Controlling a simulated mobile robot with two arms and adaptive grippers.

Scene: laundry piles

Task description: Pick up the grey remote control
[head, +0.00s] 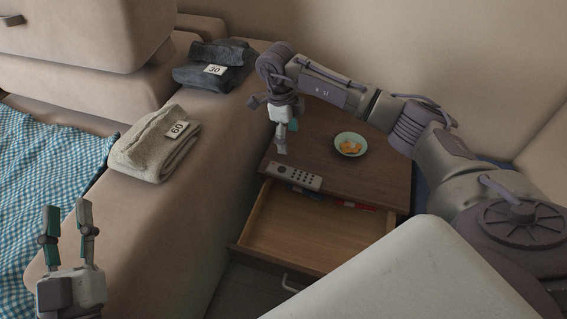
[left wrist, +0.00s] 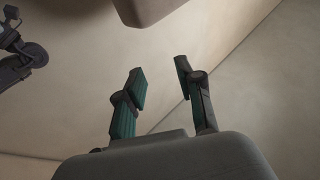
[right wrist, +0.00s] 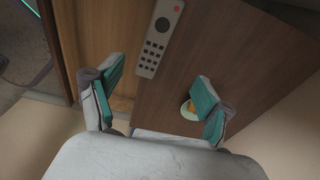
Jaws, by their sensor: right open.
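The grey remote control (head: 293,176) lies on the front edge of the wooden nightstand top, just above the open drawer. It also shows in the right wrist view (right wrist: 159,38), beyond and between the open fingers. My right gripper (head: 281,150) is above the nightstand, pointing down, a little behind the remote and apart from it. In the right wrist view its fingers (right wrist: 158,98) are wide apart and empty. My left gripper (head: 67,215) is at the lower left, fingers up, open and empty. In the left wrist view its fingers (left wrist: 160,85) are apart against bare wall and ceiling.
The drawer (head: 310,235) is pulled out, with small coloured items at its back. A bowl with orange pieces (head: 350,144) stands on the nightstand (head: 385,180). Folded cloths labelled 60 (head: 155,145) and 30 (head: 212,68) lie on the beige sofa. A blue checked cloth (head: 40,190) is at left.

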